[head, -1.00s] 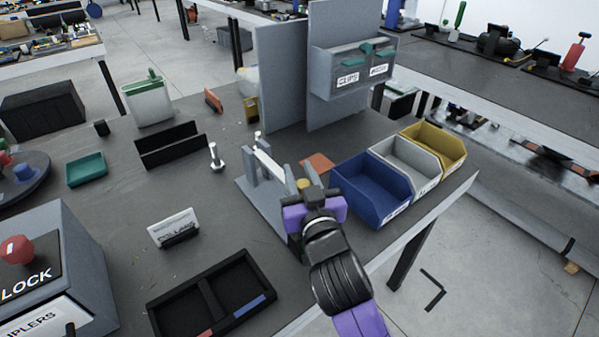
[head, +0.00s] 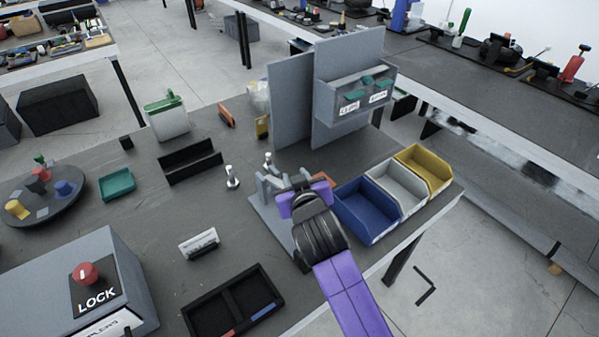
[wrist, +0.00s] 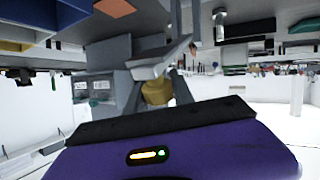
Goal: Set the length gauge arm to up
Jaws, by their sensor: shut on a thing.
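The length gauge stands near the front edge of the bench, with a grey base plate (head: 270,222) and grey uprights. My gripper (head: 303,193), purple and black, is over the gauge and hides much of it. In the wrist view a pale grey bar, which looks like the length gauge arm (wrist: 163,60), runs slantwise just beyond my gripper. A brass-coloured knob (wrist: 157,92) sits under the bar, close to the gripper. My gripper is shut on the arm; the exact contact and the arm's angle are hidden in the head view.
Blue (head: 365,212), grey (head: 400,190) and yellow (head: 425,168) bins stand right of the gauge. Tall grey panels (head: 345,80) with a labelled box rise behind. A small metal post (head: 232,178) stands left, and a black divided tray (head: 235,303) lies in front.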

